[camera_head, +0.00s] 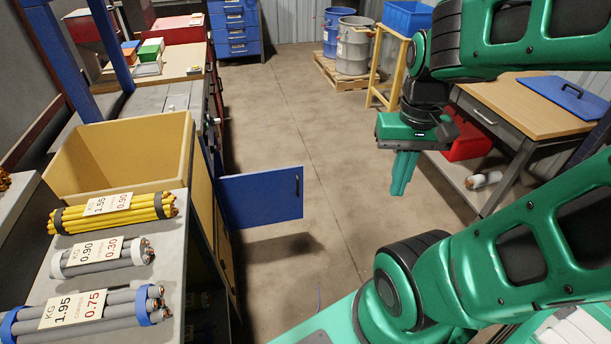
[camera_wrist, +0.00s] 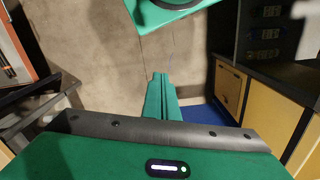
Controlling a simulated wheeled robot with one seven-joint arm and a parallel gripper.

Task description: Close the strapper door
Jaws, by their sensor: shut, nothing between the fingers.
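The strapper door, a flat blue panel (camera_head: 262,194) with a dark handle near its free edge, stands swung open. It juts out from the side of the left-hand bench into the aisle, roughly square to the bench. My gripper (camera_head: 399,190) is to the right of the door, fingers together and pointing down, with a clear gap over the floor between them. In the wrist view my closed fingers (camera_wrist: 158,77) hold nothing. A blue surface that looks like the door (camera_wrist: 200,113) shows partly behind my gripper body there.
Bundles of yellow cable (camera_head: 115,212) and grey cable (camera_head: 88,308) lie on the left bench beside a tan bin (camera_head: 160,130). A wooden-topped table (camera_head: 530,105) stands at the right. Drums (camera_head: 355,48) on a pallet are at the back. The aisle floor is clear.

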